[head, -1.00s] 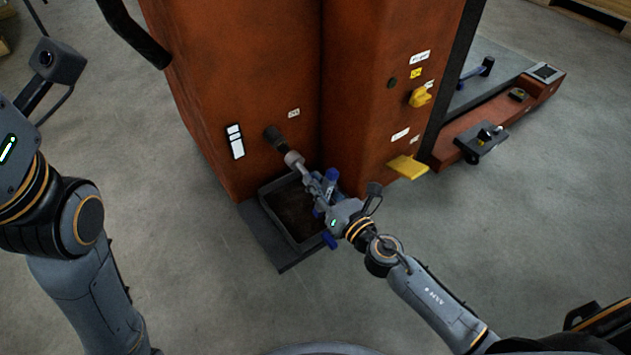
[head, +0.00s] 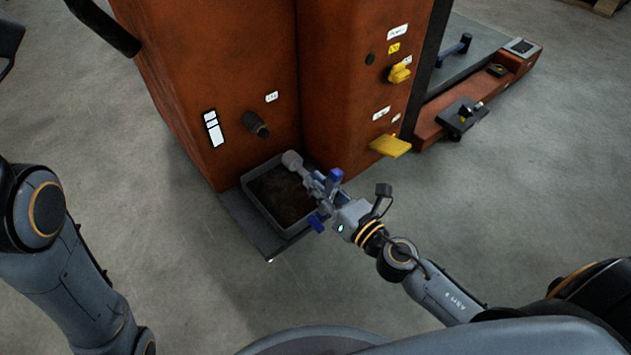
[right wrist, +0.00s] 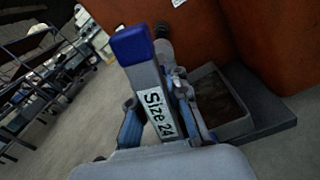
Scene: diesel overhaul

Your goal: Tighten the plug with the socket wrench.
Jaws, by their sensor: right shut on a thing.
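The plug (head: 256,125) is a dark, short cylinder sticking out of the lower front of the red-brown machine. My right gripper (head: 325,191) is shut on the socket wrench (head: 296,163), which has a grey socket end and blue parts. The socket end points toward the machine and is clear of the plug, below and right of it in the head view. In the right wrist view, the wrench (right wrist: 152,100) bears a "Size 24" label and a blue end, and hides part of what lies behind it. My left arm shows at the left, but its gripper is out of view.
A grey drip tray (head: 262,216) with dark contents stands on a dark base by the machine (head: 230,80), under the wrench. A yellow lever (head: 390,145) and yellow knob (head: 399,73) stick out of the machine's right part. Open floor lies in front.

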